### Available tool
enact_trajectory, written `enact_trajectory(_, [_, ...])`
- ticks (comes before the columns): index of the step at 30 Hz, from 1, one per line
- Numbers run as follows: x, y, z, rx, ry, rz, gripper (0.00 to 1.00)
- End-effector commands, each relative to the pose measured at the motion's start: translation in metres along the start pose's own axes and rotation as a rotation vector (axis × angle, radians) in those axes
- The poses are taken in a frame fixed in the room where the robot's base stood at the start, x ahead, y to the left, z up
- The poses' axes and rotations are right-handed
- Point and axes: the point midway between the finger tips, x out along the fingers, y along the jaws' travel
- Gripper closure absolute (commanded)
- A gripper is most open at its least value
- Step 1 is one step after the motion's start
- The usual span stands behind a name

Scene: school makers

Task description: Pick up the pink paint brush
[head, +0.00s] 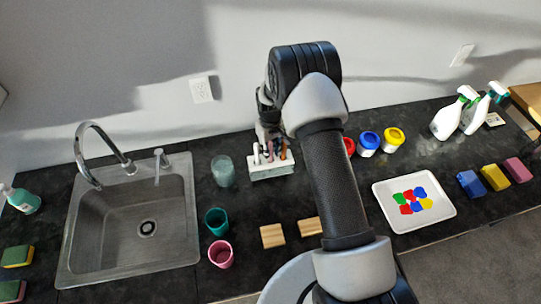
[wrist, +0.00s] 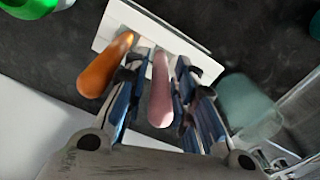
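The pink paint brush (wrist: 160,90) stands in a white holder (wrist: 150,30) in the wrist view, its rounded handle end toward the camera. My gripper (wrist: 160,80) is open, with one blue-padded finger on each side of the pink handle and a gap visible on both sides. An orange brush (wrist: 105,68) stands just left of the left finger, outside the grip. In the head view the white holder (head: 272,173) sits on the dark counter near the wall, below my gripper (head: 270,142). The brushes there are small and partly hidden by my gripper.
A clear glass (head: 222,171) stands just left of the holder. Paint jars (head: 369,143) stand to the right, partly behind my arm. A paint tray (head: 440,208), wooden blocks (head: 272,236), teal cup (head: 215,221), pink cup (head: 220,254) and sink (head: 135,215) surround it.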

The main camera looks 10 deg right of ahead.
Motion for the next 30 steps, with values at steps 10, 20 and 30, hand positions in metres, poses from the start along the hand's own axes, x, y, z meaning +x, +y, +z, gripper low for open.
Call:
enact_trajectory(10, [-0.001,0.0,0.0,0.0,0.0,0.0,0.92])
enact_trajectory(20, [-0.001,0.0,0.0,0.0,0.0,0.0,1.0])
enact_trajectory(30, [-0.018,0.0,-0.001,0.0,0.002,0.001,1.0])
